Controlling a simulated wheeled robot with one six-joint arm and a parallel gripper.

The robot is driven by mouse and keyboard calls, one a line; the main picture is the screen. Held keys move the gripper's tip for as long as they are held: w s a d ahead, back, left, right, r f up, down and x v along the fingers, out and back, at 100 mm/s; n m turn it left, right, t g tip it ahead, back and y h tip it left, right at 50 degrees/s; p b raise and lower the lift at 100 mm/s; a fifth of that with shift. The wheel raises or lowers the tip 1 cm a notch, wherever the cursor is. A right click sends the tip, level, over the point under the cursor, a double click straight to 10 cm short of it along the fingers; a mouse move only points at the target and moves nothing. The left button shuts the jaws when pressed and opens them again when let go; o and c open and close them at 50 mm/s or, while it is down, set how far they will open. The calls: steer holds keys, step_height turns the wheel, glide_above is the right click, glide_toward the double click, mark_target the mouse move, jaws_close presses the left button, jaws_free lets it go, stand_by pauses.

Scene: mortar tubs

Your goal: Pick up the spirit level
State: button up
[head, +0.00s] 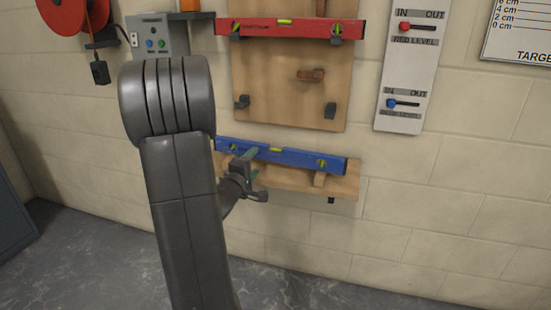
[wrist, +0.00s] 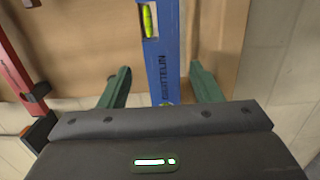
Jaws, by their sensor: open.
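A blue spirit level (head: 300,157) with yellow-green vials lies along a wooden shelf (head: 342,187) on the wall. A red spirit level (head: 300,28) rests higher up on dark brackets of a wooden board. My gripper (head: 250,167) is open at the left half of the blue level. In the wrist view, its green fingers (wrist: 161,78) stand apart on either side of the blue level (wrist: 165,55), with gaps between fingers and level. The level's lower end is hidden behind my gripper's body. The red level (wrist: 12,70) shows at the left edge there.
The wooden board (head: 270,88) has a peg (head: 311,75) and empty dark brackets. A white panel (head: 408,70) with a red and a blue slider hangs to its right. A grey control box (head: 155,38) and red reel (head: 72,14) are at upper left. The wall right of the shelf is clear.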

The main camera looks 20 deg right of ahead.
mark_target(261, 152)
steer(key=b+x, duration=0.1)
steer(key=x, duration=0.1)
steer(key=b+x, duration=0.1)
steer(key=x, duration=0.2)
steer(key=shift+w+f, duration=0.25)
steer(key=shift+w, duration=0.1)
steer(key=shift+w+d+r+b, duration=0.1)
steer(key=shift+w+d+b, duration=0.1)
steer(key=shift+w+b, duration=0.15)
steer(key=shift+r, duration=0.1)
steer(key=c, duration=1.2)
steer(key=shift+o, duration=0.2)
step_height(261, 152, up, 10)
steer(key=p, duration=0.6)
